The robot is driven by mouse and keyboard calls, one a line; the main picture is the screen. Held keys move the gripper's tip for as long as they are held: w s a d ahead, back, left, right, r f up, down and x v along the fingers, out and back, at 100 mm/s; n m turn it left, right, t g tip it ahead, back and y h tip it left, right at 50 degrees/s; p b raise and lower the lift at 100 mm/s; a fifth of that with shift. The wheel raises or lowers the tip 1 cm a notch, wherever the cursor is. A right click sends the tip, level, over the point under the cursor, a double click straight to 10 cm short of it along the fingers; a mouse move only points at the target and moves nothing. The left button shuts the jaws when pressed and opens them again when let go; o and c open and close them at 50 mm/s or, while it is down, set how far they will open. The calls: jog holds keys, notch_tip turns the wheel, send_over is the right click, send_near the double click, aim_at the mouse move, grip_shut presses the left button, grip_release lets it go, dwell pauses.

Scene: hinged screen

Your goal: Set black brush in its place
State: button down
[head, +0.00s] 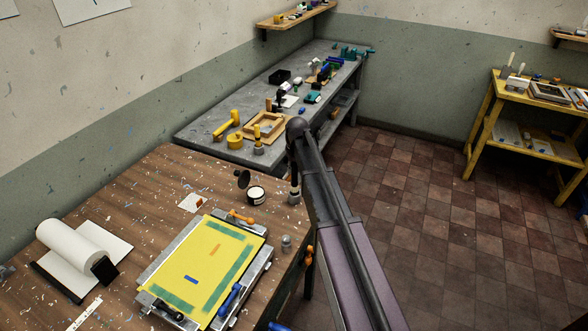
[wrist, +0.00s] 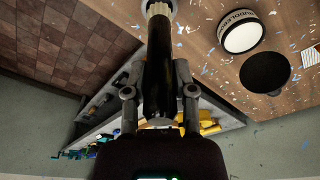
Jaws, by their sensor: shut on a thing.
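The black brush (wrist: 159,65) is between the two fingers of my gripper (wrist: 160,92) in the wrist view, with a pale tip at the top of the picture. A grey rounded thing shows just behind that tip; whether they touch, I cannot tell. In the head view my gripper (head: 294,172) is at the right edge of the wooden table (head: 140,190), and the brush (head: 294,187) points down from it. My arm hides part of this area. I cannot make out the brush's place for certain.
A labelled jar (head: 256,195) and a black disc (head: 243,179) are left of the brush. A clamped board with a yellow sheet (head: 190,262), a small grey pot (head: 286,242) and a paper roll (head: 72,247) lie nearer. A cluttered grey bench (head: 205,127) stands behind.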

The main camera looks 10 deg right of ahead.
aim_at(295, 178)
jog(key=shift+f+b, duration=2.45)
dwell(0.7)
jog(key=shift+c, duration=1.8)
grip_release()
jog(key=shift+r, duration=0.1)
notch_tip(295, 178, up, 9)
jog(key=p, duration=0.9)
jog(key=shift+r, duration=0.15)
jog(key=shift+s, duration=0.1)
jog(key=s+f+m+b, duration=0.1)
jog(key=s+f+b, duration=0.1)
jog(key=s, duration=1.2)
jog(key=s+f+g+b, duration=0.1)
jog(key=s+f+b, duration=0.2)
jog(key=s, duration=1.2)
jog(key=shift+d+f+m+g, duration=0.3)
jog(key=shift+f+m, duration=0.1)
jog(key=shift+f, duration=0.05)
